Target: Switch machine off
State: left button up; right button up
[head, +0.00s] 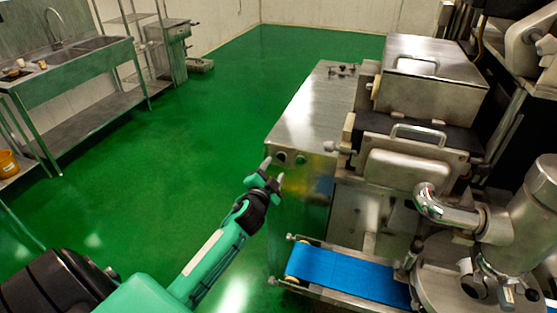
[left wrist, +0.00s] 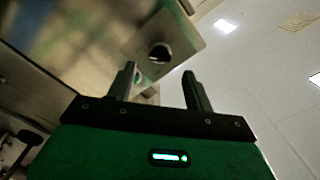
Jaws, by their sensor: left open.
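The encrusting machine (head: 315,110) is a steel unit on the right in the head view. Its front panel carries a dark round knob (head: 281,157) and a second small round control (head: 300,159) to the right of it. My left gripper (head: 273,171) is open and empty, with its fingertips close in front of the panel near the dark knob. In the left wrist view the fingers (left wrist: 164,88) stand apart, and the black knob (left wrist: 159,53) sits beyond them on a steel panel corner. Contact does not show. Another control is partly hidden behind the left finger. My right gripper is not in view.
A blue conveyor belt (head: 345,275) runs out low at the machine's front. A steel hopper with a curved pipe (head: 445,212) stands at the right. A sink table (head: 75,68) and a shelf rack stand at the far left. The green floor (head: 170,150) between is clear.

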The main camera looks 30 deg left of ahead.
aim_at(280, 160)
pick_arm(q)
jog(key=shift+p+x, duration=0.45)
jog(key=shift+x, duration=1.8)
jog(key=shift+c, duration=0.8)
jog(key=c, duration=0.8)
